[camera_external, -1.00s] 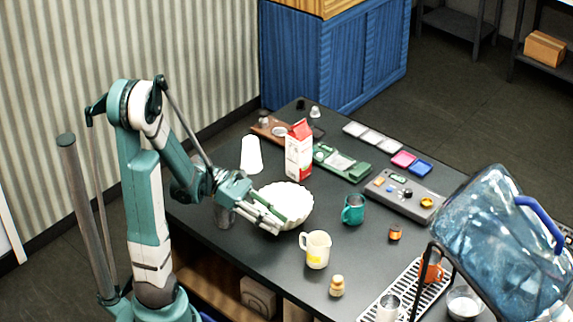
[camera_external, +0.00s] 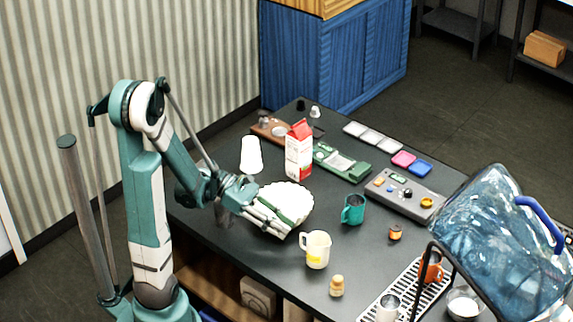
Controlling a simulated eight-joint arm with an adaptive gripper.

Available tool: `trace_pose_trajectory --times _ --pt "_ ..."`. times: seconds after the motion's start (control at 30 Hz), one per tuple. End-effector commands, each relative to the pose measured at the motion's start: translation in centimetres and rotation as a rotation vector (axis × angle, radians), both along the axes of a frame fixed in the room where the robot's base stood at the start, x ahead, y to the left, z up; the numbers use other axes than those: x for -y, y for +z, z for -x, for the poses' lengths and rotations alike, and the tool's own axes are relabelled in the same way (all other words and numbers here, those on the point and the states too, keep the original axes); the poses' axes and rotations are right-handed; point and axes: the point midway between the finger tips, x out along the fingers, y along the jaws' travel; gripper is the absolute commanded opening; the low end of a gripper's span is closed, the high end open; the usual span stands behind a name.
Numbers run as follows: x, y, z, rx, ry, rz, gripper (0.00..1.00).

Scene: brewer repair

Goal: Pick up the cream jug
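The cream jug (camera_external: 316,250), a pale mug-like vessel with a handle on its left and a yellow patch low on its side, stands upright on the dark table. My gripper (camera_external: 285,229) is to its upper left in the picture, in front of the white fluted bowl (camera_external: 298,196), and covers part of that bowl. The gripper appears apart from the jug. Its pale fingers point right toward the jug's side, and I cannot make out the gap between them.
A teal mug (camera_external: 353,209), a small orange-and-dark jar (camera_external: 395,232) and a small tan figure-like bottle (camera_external: 337,286) stand near the jug. A red-and-white carton (camera_external: 299,150) stands behind the bowl. A large blue water bottle (camera_external: 500,245) and a drip rack (camera_external: 407,287) fill the right.

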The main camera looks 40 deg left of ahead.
Motion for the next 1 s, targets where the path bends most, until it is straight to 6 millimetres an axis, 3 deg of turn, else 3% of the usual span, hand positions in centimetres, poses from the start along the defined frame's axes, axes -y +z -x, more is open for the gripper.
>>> trace_pose_trajectory --times 0.47,1.0 --pt "0.5 -0.2 -0.1 0.0 -0.001 0.0 0.23" --pt "4.1 -1.7 -1.0 0.0 -0.001 0.0 0.23"
